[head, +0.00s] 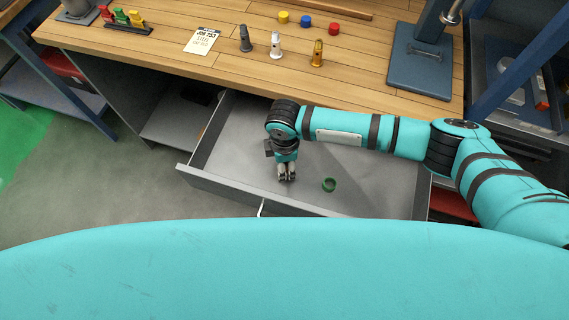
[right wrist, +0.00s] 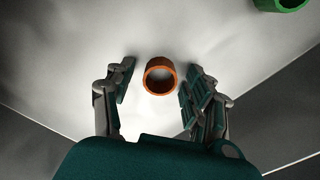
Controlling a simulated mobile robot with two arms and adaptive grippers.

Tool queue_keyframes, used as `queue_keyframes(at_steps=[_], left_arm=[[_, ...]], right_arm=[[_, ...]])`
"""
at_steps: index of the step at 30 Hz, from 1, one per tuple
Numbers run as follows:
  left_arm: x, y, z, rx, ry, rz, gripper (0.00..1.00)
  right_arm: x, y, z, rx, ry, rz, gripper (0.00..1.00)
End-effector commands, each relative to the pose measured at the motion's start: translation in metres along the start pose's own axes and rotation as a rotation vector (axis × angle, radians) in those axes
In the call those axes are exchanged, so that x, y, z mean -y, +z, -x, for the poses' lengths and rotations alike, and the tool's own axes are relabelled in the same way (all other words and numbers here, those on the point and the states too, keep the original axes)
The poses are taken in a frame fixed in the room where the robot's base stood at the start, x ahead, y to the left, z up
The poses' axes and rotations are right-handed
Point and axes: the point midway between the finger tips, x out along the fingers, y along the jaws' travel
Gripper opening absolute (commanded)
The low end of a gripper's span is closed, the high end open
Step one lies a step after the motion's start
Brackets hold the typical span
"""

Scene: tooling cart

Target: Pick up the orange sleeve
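The orange sleeve (right wrist: 149,84) is a short hollow ring standing on end on the drawer floor. It shows between the two fingertips of my right gripper (head: 287,178) in the right wrist view, with a gap on each side. The gripper is open and points down into the drawer. In the head view the sleeve is hidden behind my right gripper. My left gripper is in neither view.
The open grey drawer (head: 240,130) has a front wall and side walls around the gripper. A green ring (head: 329,185) lies to its right and also shows in the right wrist view (right wrist: 283,4). The wooden bench top (head: 180,50) overhangs the back, with several small parts on it.

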Motion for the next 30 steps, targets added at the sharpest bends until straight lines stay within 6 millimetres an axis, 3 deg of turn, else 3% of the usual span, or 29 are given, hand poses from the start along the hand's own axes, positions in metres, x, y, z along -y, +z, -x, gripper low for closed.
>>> queue_keyframes(at_steps=[1, 7, 17, 20, 30], left_arm=[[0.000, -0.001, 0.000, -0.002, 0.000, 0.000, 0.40], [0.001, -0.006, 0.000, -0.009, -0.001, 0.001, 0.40], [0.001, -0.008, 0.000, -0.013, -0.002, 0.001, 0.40], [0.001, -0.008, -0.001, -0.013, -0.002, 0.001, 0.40], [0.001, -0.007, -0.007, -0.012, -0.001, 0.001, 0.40]], right_arm=[[0.000, 0.000, 0.000, 0.000, 0.000, 0.000, 0.45], [0.000, 0.000, 0.000, 0.000, 0.000, 0.000, 0.20], [-0.001, 0.000, 0.003, 0.000, 0.001, 0.000, 0.20], [-0.001, 0.000, 0.014, -0.001, 0.003, 0.001, 0.20], [-0.001, 0.000, 0.080, 0.000, 0.004, 0.000, 0.20]])
